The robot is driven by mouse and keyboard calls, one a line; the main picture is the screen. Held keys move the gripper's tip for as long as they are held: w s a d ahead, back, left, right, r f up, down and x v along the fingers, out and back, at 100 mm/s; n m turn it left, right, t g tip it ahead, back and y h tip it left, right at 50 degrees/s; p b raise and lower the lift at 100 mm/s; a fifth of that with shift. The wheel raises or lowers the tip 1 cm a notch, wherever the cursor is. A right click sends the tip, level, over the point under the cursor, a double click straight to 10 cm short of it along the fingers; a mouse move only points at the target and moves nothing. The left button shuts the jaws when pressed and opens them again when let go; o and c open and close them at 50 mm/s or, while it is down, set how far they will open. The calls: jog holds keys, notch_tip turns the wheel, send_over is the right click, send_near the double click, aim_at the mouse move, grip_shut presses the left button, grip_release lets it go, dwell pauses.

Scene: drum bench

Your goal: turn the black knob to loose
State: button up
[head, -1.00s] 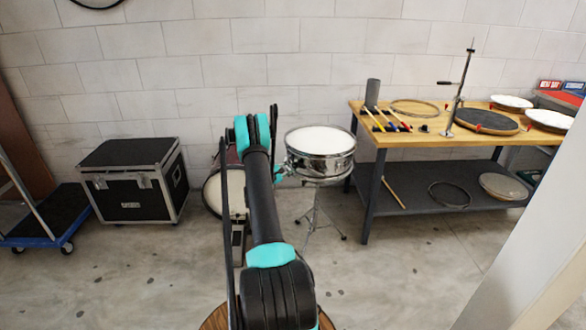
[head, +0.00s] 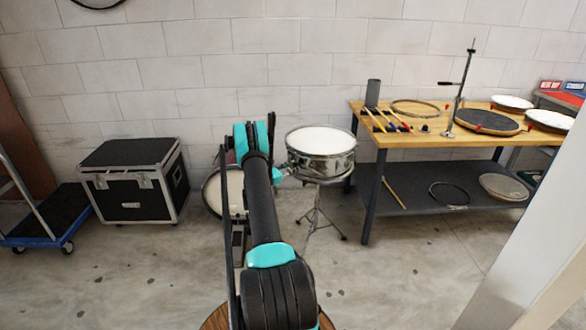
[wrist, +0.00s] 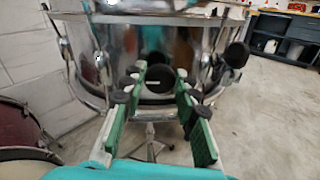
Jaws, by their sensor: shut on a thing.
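The chrome snare drum (head: 322,158) with a white head stands upright on a stand. It also fills the top of the wrist view (wrist: 120,50). In the wrist view, a round black knob (wrist: 160,78) on the drum's near side sits between the tips of my gripper (wrist: 162,84). My gripper's green-padded fingers are shut on this knob, one on each side. Most of the gripper is hidden behind my arm in the head view. Any marking for loose or tight is too small to read.
Another black round part (wrist: 237,55) juts from the drum right of my fingers. A wooden workbench (head: 400,148) with sticks and drum parts stands right. A black case (head: 135,185) and blue trolley (head: 30,238) stand left. A bass drum (head: 212,192) is partly behind my arm.

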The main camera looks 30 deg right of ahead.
jog(key=shift+a+f+n, duration=0.1)
jog(key=shift+n, duration=2.1)
jog(key=o, duration=1.2)
jog(key=shift+c, duration=0.2)
jog(key=s+a, duration=0.1)
jog(key=a, duration=1.1)
jog(key=shift+s+f, duration=0.15)
jog(key=shift+s, duration=0.1)
